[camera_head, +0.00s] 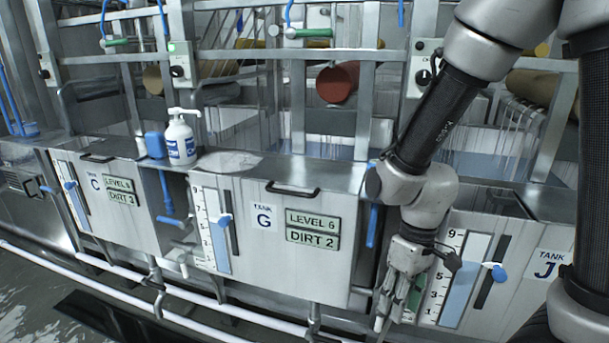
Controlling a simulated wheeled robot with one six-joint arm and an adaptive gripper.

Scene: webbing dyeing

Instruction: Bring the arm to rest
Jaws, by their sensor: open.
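My arm comes down from the upper right of the head view, in front of the tank row. My gripper (392,299) points downward between tank G (265,262) and tank J (520,300). It is open, and I see nothing held in it. The fingertips are small and partly lost against the pipes behind them. I cannot tell how far the gripper is from the tank fronts.
A white pump bottle (181,140) and a blue container (155,145) stand on the ledge left of the arm. Tank C (110,205) is at left. White pipes (190,322) run low along the tanks. Blue-handled valves and level gauges stick out.

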